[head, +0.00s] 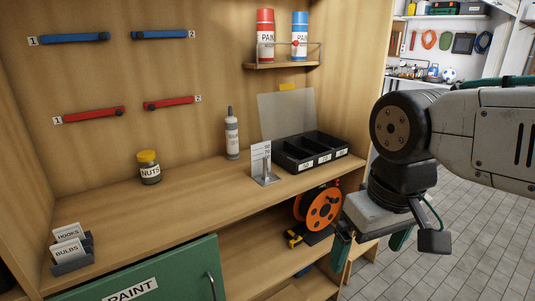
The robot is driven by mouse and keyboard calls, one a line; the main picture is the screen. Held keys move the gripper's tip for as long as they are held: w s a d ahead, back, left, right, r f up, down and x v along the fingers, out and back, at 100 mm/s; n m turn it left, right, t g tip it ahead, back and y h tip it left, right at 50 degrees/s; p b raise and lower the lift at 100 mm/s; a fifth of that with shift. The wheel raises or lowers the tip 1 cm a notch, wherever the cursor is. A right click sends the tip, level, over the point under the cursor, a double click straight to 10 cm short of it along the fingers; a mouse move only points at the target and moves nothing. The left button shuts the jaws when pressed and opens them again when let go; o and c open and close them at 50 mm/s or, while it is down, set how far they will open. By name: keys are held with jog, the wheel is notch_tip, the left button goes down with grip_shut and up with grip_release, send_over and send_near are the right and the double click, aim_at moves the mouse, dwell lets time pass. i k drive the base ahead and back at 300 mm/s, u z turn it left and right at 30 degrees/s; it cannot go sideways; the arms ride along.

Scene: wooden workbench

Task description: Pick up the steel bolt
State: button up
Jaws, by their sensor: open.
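I cannot make out a steel bolt for certain in the head view. A small grey metal stand (267,179) with an upright post and a white printed card (260,155) is on the worktop near its front edge. Beside it is a black tray (313,165) with three labelled compartments; their insides look dark and I cannot tell what they hold. My gripper (371,246) hangs at the right, off the end of the workbench, pointing down with its greenish fingers apart. It is open, and no held object shows between the fingers.
A nuts jar (149,170), a glue bottle (232,137) and small labelled boxes (70,250) stand on the worktop (190,200). A clear panel (285,113) rises behind the tray. An orange reel (322,208) is on the lower shelf. The worktop's middle is clear.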

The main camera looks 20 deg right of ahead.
aim_at(265, 176)
jog(key=u, duration=0.2)
jog(key=i, duration=0.35)
jog(key=u, duration=0.75)
